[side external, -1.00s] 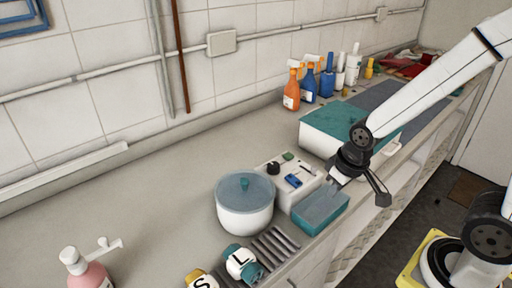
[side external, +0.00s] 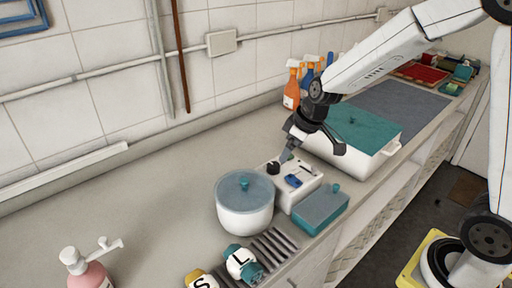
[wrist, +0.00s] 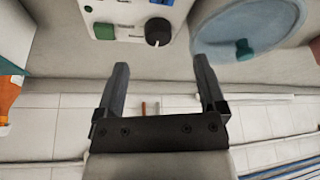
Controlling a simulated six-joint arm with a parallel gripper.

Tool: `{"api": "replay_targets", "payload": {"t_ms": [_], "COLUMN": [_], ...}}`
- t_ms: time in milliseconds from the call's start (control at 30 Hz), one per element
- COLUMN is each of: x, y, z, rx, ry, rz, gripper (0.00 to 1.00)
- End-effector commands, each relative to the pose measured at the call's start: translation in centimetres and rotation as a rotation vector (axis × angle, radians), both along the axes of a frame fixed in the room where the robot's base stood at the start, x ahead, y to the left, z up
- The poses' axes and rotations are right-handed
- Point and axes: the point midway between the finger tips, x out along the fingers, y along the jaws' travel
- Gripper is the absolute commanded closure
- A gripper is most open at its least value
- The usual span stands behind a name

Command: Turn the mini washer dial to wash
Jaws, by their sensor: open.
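The mini washer is a white tub with a teal lid (side external: 243,198) beside a white control box (side external: 308,187) on the counter. The box's black dial (side external: 273,168) stands at its back left corner. In the wrist view the dial (wrist: 158,32) has a white pointer mark toward the bottom of the picture; the printed labels are too blurred to read. A green button (wrist: 103,31) sits left of it. My gripper (side external: 288,154) is above the back of the box, close to the dial. In the wrist view its fingers (wrist: 161,62) are apart and empty, with the dial just beyond the tips.
A teal box (side external: 320,210) sits in front of the control box. A large white bin with a teal lid (side external: 366,130) is behind, and spray bottles (side external: 292,88) line the wall.

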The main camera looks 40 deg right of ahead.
Motion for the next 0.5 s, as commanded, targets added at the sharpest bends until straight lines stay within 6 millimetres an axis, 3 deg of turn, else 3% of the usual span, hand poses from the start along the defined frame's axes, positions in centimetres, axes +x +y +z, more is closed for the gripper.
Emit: {"api": "replay_targets", "payload": {"t_ms": [133, 500], "x": [1.25, 1.55], "y": [-0.05, 0.04], "z": [0.34, 0.02], "rx": [0.002, 0.002], "ry": [-0.018, -0.021], "rz": [0.036, 0.041], "gripper": [0.1, 0.1]}}
